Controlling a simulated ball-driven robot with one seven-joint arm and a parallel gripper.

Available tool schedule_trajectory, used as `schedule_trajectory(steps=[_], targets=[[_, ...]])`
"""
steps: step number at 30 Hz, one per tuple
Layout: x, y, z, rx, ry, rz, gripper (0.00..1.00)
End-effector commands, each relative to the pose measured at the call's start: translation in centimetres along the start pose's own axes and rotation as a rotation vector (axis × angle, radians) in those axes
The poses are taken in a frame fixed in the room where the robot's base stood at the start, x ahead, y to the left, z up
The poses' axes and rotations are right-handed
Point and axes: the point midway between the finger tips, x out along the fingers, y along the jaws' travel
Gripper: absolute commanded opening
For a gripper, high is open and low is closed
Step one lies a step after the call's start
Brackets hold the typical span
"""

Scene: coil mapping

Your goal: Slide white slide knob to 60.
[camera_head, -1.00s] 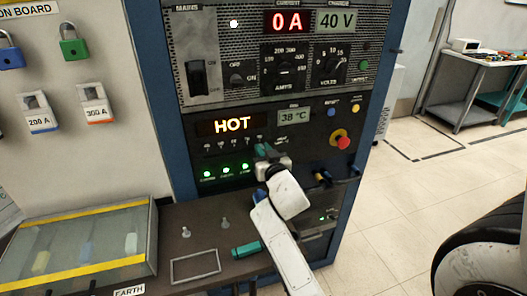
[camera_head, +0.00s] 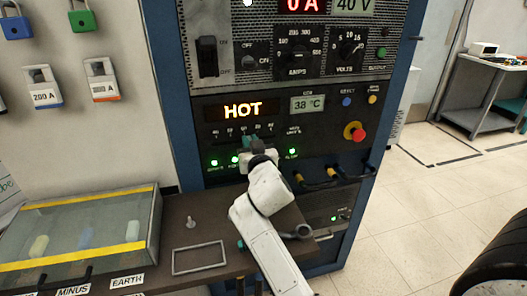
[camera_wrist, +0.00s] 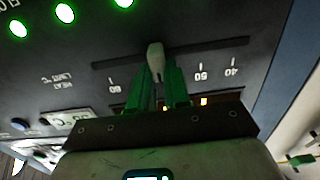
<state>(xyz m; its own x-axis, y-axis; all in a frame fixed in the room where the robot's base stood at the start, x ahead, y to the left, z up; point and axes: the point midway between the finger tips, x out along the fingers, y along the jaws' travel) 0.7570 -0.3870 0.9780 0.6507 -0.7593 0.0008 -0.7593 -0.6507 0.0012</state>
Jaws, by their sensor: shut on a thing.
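The white slide knob (camera_wrist: 156,60) stands in a dark straight slot (camera_wrist: 215,47) on the black panel in the wrist view. It sits between the 60 mark (camera_wrist: 115,88) and the 50 mark (camera_wrist: 200,76), apart from both. My gripper (camera_wrist: 158,78) has its green fingers shut on the knob, one on each side. In the head view my gripper (camera_head: 251,146) is at the panel just below the HOT display (camera_head: 243,110), and it hides the knob and part of the scale there.
A red emergency button (camera_head: 355,131) sticks out to the right of the gripper. Cable plugs (camera_head: 328,174) project below it. A dark shelf (camera_head: 205,213) lies under the panel, with a glass-topped case (camera_head: 80,235) at left. Green lights (camera_head: 213,163) line the panel near my gripper.

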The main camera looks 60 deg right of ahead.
Motion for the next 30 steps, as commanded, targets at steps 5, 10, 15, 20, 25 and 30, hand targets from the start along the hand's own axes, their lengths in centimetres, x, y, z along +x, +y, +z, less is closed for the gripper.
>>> schedule_trajectory(steps=[5,10,15,20,25,30], targets=[[-0.03,-1.02,0.08,0.003,0.000,0.001,0.00],[-0.04,-1.03,-0.03,0.002,-0.001,0.002,0.00],[-0.04,-1.00,-0.02,0.002,-0.001,0.002,0.20],[-0.04,-1.00,-0.02,0.002,-0.001,0.002,0.35],[-0.05,-1.00,-0.02,0.001,-0.001,0.002,0.43],[-0.19,-1.01,0.01,0.001,-0.001,0.002,0.43]])
